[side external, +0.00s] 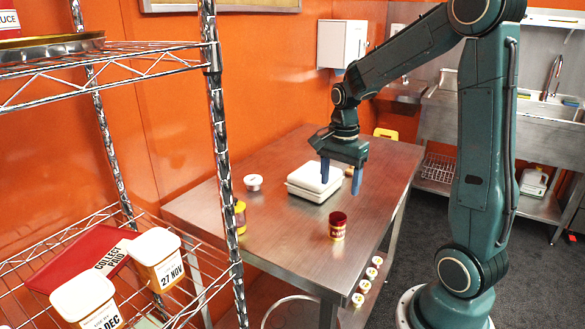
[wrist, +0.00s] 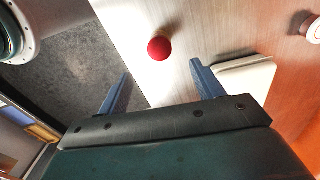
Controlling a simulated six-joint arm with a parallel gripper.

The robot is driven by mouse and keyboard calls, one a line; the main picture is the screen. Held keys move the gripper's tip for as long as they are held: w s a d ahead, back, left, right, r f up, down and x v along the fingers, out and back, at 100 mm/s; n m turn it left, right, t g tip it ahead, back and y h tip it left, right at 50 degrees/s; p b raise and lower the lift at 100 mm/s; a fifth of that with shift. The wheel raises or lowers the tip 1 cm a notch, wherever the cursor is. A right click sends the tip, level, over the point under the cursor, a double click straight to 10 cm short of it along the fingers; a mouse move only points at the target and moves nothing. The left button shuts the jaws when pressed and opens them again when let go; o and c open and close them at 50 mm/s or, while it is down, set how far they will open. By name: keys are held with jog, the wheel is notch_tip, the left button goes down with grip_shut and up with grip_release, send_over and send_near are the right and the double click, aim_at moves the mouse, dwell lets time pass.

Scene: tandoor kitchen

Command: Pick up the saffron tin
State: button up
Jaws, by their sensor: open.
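No label that I can read says saffron, so I cannot tell for sure which container is the saffron tin. A small container with a dark red lid and a red and yellow body (side external: 337,229) stands upright on the steel table; its round red lid (wrist: 159,48) shows in the wrist view. A low round tin, silver and reddish, (side external: 253,182) lies at the table's far left. My gripper (side external: 341,188) is open and empty, pointing down above the table, beyond the red-lidded container in the side view. In the wrist view, that lid is ahead of my fingertips (wrist: 160,68), between their lines.
A white flat-topped box (side external: 314,182) sits close beside my gripper's left finger in the side view. A yellow container (side external: 240,217) is partly hidden by the wire rack's post (side external: 222,130). The steel table (side external: 285,235) is clear around the red-lidded container.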

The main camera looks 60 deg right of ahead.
aim_at(338, 217)
notch_tip(338, 217, down, 8)
jog(key=shift+f, duration=0.1)
dwell(0.4)
jog(key=shift+f, duration=0.1)
jog(key=shift+s+f, duration=0.1)
jog(key=shift+f, duration=2.4)
jog(key=shift+c, duration=0.5)
jog(key=c, duration=1)
